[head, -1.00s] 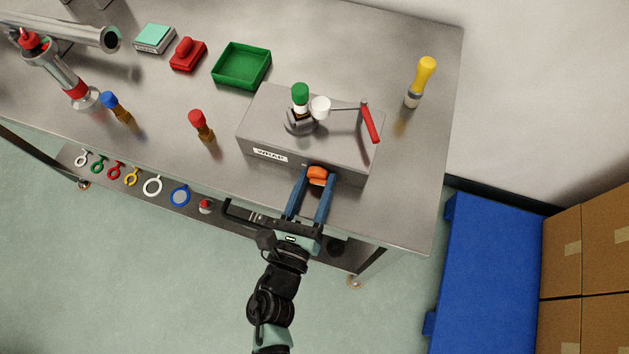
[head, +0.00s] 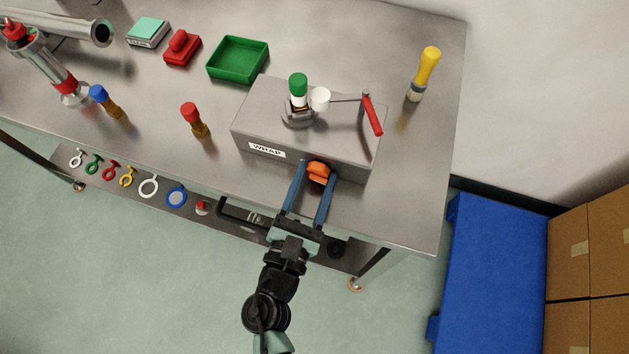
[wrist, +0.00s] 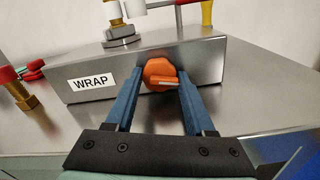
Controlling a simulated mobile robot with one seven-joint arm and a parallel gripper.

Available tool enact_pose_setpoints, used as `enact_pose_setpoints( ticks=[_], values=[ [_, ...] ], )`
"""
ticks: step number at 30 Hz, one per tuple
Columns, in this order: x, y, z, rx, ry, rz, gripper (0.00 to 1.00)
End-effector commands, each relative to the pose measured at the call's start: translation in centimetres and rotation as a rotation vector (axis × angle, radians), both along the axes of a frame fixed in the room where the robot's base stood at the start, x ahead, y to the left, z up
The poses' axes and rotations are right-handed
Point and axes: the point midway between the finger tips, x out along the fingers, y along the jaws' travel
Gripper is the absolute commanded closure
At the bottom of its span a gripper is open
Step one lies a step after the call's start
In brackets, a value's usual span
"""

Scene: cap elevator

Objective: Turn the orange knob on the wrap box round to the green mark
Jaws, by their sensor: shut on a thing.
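The grey wrap box (head: 255,125) stands on the steel bench with its WRAP label on the front face. The orange knob (head: 318,172) is on that front face, right of the label; it also shows in the wrist view (wrist: 158,69). A pale line on the knob's raised grip points right, slightly downward, in the wrist view. My gripper (head: 309,178) is shut on the knob, with one blue finger on each side; the fingers show close in the wrist view (wrist: 158,88). I cannot make out the green mark; the fingers may cover part of the face around the knob.
On the box stand a green-capped bottle (head: 298,90) and a red-handled lever (head: 372,115). A green tray (head: 238,60) lies behind. A blue platform (head: 490,270) is at right.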

Motion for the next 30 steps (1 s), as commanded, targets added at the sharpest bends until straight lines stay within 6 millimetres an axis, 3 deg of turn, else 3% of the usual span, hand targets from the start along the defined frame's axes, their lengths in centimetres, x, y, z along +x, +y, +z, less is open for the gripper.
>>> enact_pose_setpoints(
  ticks=[13, 30],
  values=[
    [0.03, 0.41, -0.12, 0.298, -0.097, 0.009, 1.0],
    [0.06, 0.48, 0.18, 0.38, -0.124, 0.01, 1.0]
  ],
)
